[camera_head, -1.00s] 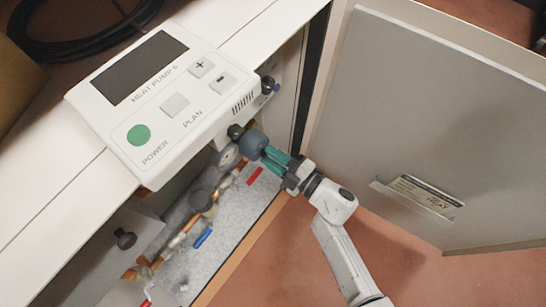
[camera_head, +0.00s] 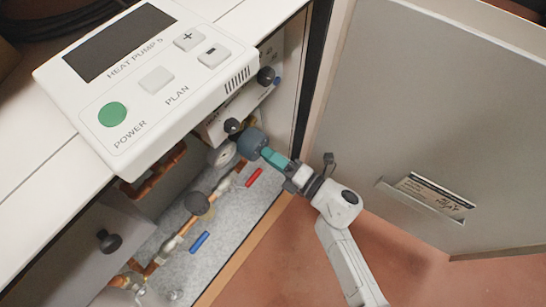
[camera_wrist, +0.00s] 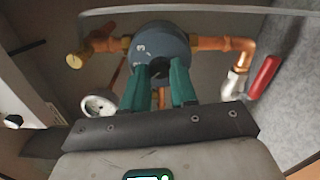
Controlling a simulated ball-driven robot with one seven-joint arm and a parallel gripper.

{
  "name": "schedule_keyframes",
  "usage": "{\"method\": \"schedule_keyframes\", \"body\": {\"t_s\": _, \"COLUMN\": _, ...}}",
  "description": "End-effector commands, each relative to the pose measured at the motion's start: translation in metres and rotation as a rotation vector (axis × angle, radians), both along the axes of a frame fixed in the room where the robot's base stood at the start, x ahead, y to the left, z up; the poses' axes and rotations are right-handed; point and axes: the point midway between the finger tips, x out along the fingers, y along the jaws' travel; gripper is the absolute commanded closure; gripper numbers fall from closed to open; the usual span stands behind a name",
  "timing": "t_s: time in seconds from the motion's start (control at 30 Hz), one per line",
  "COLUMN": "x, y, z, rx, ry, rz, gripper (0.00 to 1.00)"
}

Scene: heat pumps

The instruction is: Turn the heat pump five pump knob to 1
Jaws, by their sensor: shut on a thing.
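The pump is a round blue-grey body (camera_head: 251,143) inside the open cabinet. In the wrist view the pump (camera_wrist: 155,42) sits on a copper pipe line, with white marks on its face. My gripper (camera_head: 267,153) reaches in from the right with its green fingers at the pump's front. In the wrist view my gripper (camera_wrist: 160,68) has its two fingertips against the lower pump face, shut on the pump knob. The knob is mostly hidden between the fingers, so its setting cannot be read. The white control box (camera_head: 150,75) reads HEAT PUMP 5.
A grey cabinet door (camera_head: 420,120) stands open at the right. Red (camera_head: 254,177) and blue (camera_head: 199,242) valve handles lie below the pump. A round gauge (camera_wrist: 100,104) is left of the fingers. The control box overhangs the cabinet opening. Reddish floor is clear around my arm.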

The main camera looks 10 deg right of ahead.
Motion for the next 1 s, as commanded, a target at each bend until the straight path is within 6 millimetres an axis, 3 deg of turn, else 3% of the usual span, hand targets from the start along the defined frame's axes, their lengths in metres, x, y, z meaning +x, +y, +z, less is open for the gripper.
{"method": "schedule_keyframes", "body": {"t_s": 0.63, "x": -0.0014, "y": 0.0001, "z": -0.002, "rx": -0.035, "ry": -0.029, "rz": 0.001, "gripper": 1.0}}
{"method": "schedule_keyframes", "body": {"t_s": 0.67, "x": -0.0013, "y": 0.0001, "z": -0.002, "rx": -0.035, "ry": -0.029, "rz": 0.001, "gripper": 0.7}}
{"method": "schedule_keyframes", "body": {"t_s": 0.9, "x": -0.0007, "y": 0.0001, "z": -0.0011, "rx": -0.033, "ry": -0.03, "rz": 0.001, "gripper": 0.47}}
{"method": "schedule_keyframes", "body": {"t_s": 1.0, "x": -0.0005, "y": 0.0001, "z": -0.0008, "rx": -0.033, "ry": -0.03, "rz": 0.001, "gripper": 0.47}}
